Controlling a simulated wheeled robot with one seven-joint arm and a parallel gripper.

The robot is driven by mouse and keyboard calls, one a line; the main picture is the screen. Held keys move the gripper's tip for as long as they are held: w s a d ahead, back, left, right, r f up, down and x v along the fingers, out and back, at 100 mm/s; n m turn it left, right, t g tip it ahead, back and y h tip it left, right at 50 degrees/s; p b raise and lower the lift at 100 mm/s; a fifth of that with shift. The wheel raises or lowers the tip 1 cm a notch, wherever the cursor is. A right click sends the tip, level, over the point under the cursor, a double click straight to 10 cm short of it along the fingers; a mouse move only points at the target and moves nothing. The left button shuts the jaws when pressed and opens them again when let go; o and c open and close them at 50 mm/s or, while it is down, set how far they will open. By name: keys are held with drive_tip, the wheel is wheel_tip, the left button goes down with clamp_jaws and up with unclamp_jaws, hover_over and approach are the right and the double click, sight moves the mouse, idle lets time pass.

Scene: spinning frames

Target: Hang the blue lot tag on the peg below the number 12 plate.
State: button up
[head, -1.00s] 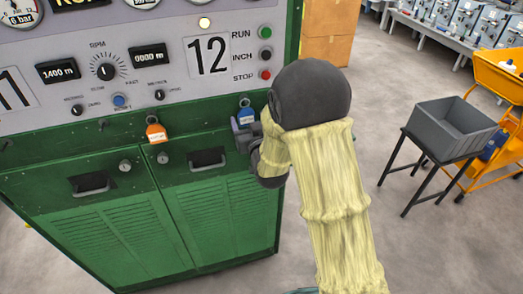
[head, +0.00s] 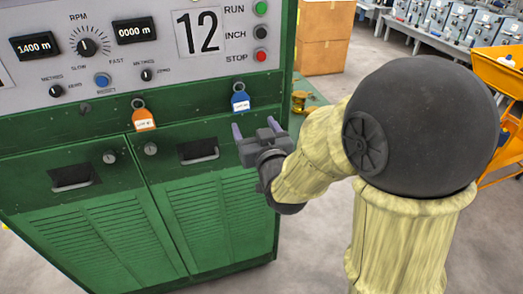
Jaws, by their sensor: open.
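The blue lot tag (head: 240,101) hangs by its ring on the green machine front, below and a little right of the number 12 plate (head: 197,32). The peg behind the ring is too small to make out clearly. My gripper (head: 254,130) is open and empty, with its two fingers spread just below and to the right of the tag. A small gap shows between the fingertips and the tag, and nothing is between the fingers.
An orange tag (head: 144,117) hangs further left on the same green strip. A small bare peg (head: 85,108) shows left of it. Green doors with recessed handles (head: 198,152) lie below. Cardboard boxes (head: 325,36) and an orange cart (head: 502,75) stand behind on open floor.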

drive_tip(key=b+v, duration=0.4)
drive_tip(key=b, duration=0.1)
drive_tip(key=shift+s+d, duration=0.1)
drive_tip(key=shift+s, duration=0.25)
drive_tip(key=s+d+f+m+g+h+p, duration=0.1)
drive_tip(key=s+d+f+g+h, duration=0.1)
drive_tip(key=d+f+g, duration=0.4)
drive_tip(key=s+d+f+m+g+h+p, duration=0.1)
drive_tip(key=s+d+f+g+h+p, duration=0.2)
drive_tip(key=f, duration=0.6)
drive_tip(key=s+d+f+m+g, duration=0.1)
drive_tip(key=s+d+f+g, duration=0.2)
drive_tip(key=s, duration=0.4)
drive_tip(key=d+g, duration=0.1)
drive_tip(key=g, duration=0.1)
drive_tip(key=shift+s+d+g, duration=0.2)
drive_tip(key=shift+d+g, duration=0.1)
drive_tip(key=shift+g, duration=0.1)
drive_tip(key=shift+f, duration=0.15)
